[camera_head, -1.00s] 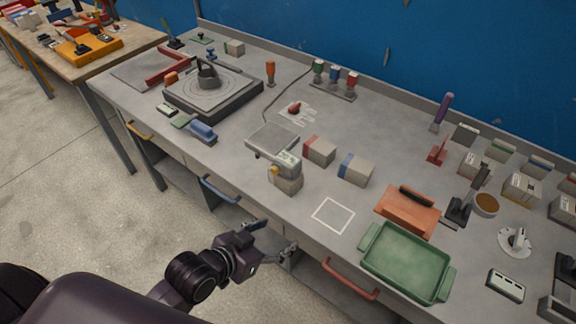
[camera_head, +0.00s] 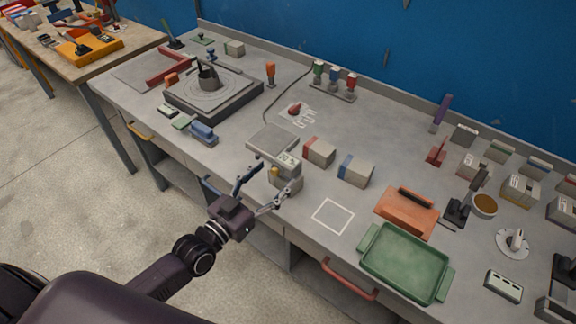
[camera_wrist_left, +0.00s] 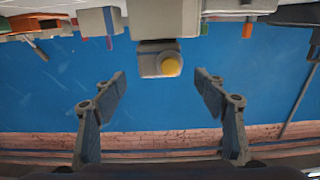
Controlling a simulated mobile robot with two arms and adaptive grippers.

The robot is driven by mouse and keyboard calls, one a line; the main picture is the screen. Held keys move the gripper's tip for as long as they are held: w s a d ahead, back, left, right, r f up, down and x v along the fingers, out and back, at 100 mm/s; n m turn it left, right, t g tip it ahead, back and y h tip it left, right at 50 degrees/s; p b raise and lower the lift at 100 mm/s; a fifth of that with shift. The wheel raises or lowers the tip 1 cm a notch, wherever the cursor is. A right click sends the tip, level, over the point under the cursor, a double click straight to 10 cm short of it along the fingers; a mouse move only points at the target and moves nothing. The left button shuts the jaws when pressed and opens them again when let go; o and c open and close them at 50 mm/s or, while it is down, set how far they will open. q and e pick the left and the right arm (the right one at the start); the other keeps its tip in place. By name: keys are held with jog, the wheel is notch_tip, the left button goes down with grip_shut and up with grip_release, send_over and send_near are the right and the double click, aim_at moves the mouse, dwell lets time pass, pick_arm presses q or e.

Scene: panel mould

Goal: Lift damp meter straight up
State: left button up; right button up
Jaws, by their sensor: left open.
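A grey boxy thing with a round yellow part (camera_head: 288,184), which seems to be the damp meter, stands at the table's front edge, just before the flat-topped grey device. In the left wrist view its grey body with the yellow disc (camera_wrist_left: 169,66) sits centred, beyond the fingertips. My left gripper (camera_head: 272,180) is open, with its fingers pointing at this thing from the front. In the left wrist view the two fingers (camera_wrist_left: 160,82) are spread wide with nothing held between them. Whether a finger touches the thing cannot be told. My right gripper is not in view.
The flat-topped grey device (camera_head: 272,138) stands directly behind. Two blocks, one with a red end (camera_head: 319,151) and one with a blue end (camera_head: 356,170), stand to the right. A white-outlined square (camera_head: 333,216) is bare. A green tray (camera_head: 405,262) lies farther right.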

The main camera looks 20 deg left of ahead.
aim_at(282, 167)
pick_arm(q)
jog(key=p+x, duration=0.1)
jog(key=x, duration=0.2)
jog(key=shift+w+d+r, duration=0.1)
jog(key=shift+w+r, duration=0.1)
jog(key=shift+w, duration=0.05)
jog(key=shift+w+d+f, duration=0.15)
jog(key=shift+w+d, duration=0.05)
jog(key=shift+w, duration=0.2)
jog(key=c, duration=1.4)
jog(key=shift+c, duration=0.9)
